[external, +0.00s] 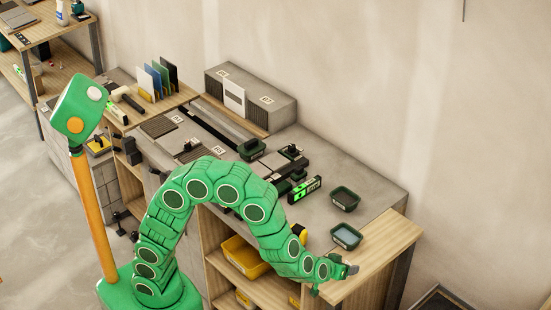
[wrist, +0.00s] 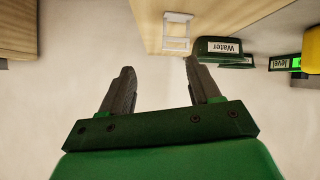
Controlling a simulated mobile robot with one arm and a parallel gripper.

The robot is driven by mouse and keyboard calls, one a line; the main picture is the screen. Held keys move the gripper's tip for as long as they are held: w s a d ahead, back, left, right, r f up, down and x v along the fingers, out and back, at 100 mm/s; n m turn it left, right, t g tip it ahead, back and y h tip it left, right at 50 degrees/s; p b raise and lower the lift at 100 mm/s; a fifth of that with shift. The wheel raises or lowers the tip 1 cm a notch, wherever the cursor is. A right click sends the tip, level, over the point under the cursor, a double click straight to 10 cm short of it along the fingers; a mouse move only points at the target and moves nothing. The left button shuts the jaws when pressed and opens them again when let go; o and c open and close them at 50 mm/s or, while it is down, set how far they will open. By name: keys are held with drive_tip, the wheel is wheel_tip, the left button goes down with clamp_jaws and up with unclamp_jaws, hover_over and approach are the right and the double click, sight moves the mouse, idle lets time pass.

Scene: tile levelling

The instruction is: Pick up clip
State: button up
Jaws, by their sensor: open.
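A small pale frame-shaped piece, which looks like the clip (wrist: 178,31), rests on a wooden surface near the top of the wrist view. It lies beyond the fingertips of my gripper (wrist: 160,72), apart from them. My gripper is open, with nothing between its two dark fingers. In the external view my gripper (external: 350,271) is at the wooden right end of the workbench. I cannot make out the clip there.
A green tray labelled Water (wrist: 225,50) sits close to the clip, right of it in the wrist view. A green level (external: 304,189) and another dark green tray (external: 344,199) stand on the grey bench top (external: 325,166). A yellow bin (external: 245,256) sits on the shelf below.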

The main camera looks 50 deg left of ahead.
drive_tip(key=shift+s+f+t+y, duration=0.3)
drive_tip(key=shift+s+f, duration=0.1)
drive_tip(key=shift+s, duration=0.2)
drive_tip(key=shift+s+f+t+y, duration=0.2)
drive_tip(key=shift+s+f+y, duration=0.15)
drive_tip(key=shift+s, duration=0.25)
drive_tip(key=shift+s+a+f+m+y, duration=0.15)
drive_tip(key=shift+s+a+m+y, duration=0.25)
drive_tip(key=shift+s, duration=0.2)
drive_tip(key=shift+x, duration=1.15)
drive_tip(key=shift+d+x, duration=0.1)
drive_tip(key=shift+x, duration=1.3)
drive_tip(key=shift+d+x, duration=0.15)
drive_tip(key=shift+x, duration=1.25)
drive_tip(key=c, duration=1)
